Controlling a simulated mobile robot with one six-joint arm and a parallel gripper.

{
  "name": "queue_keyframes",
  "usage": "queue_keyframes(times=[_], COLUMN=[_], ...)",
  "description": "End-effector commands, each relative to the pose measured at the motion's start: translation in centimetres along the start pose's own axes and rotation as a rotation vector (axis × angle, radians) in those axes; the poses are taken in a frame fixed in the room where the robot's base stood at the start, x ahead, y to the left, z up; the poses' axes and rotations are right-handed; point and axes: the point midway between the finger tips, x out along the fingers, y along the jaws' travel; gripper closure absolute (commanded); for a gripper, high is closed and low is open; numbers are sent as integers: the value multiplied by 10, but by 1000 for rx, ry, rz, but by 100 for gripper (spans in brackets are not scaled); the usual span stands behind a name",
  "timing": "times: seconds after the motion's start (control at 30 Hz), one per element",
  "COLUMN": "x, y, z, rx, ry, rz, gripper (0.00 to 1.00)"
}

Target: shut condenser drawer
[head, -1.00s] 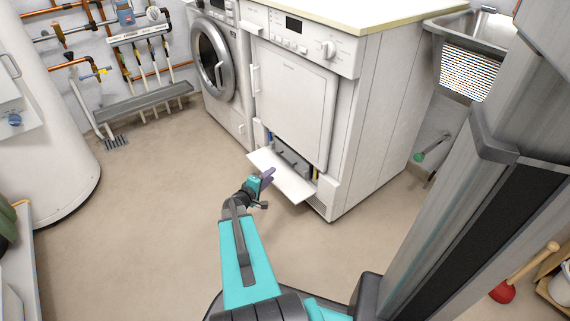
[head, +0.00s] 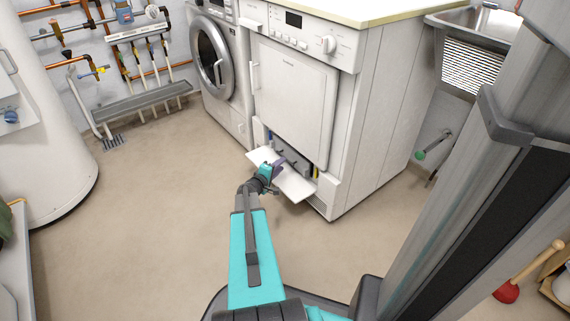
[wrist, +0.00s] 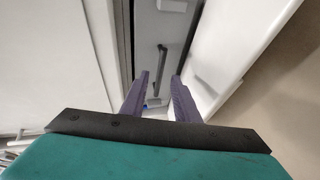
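The white dryer (head: 293,95) has its low front flap (head: 294,188) folded down, leaving the condenser opening uncovered. A grey condenser unit (head: 293,160) shows inside that opening; in the wrist view its grey face (wrist: 160,28) carries a dark handle bar (wrist: 161,70). How far the unit sits in or out is hard to tell. My gripper (head: 279,161) is over the flap, in front of the opening. In the wrist view its purple fingers (wrist: 160,80) are apart with nothing held between them. The flap (wrist: 235,45) runs along their right side there.
A washing machine (head: 214,60) stands left of the dryer. A white tank (head: 45,120) is at the far left and a sink (head: 470,55) at the upper right. A red plunger (head: 506,292) is at the lower right. The floor (head: 150,200) left of my arm is clear.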

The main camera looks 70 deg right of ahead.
Motion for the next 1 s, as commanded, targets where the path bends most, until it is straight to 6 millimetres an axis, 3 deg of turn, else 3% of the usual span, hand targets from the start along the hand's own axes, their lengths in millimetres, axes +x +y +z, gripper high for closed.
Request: queue_keyframes(times=[0.2, 0.4, 0.83, 1.0], x=[30, 45, 49, 49], y=[-2, -1, 0, 0], z=[0, -1, -1, -1], rx=[0, 0, -1, -1], ry=[-1, 1, 1, 1], rz=[0, 0, 0, 0], gripper=[72, 72, 72, 99])
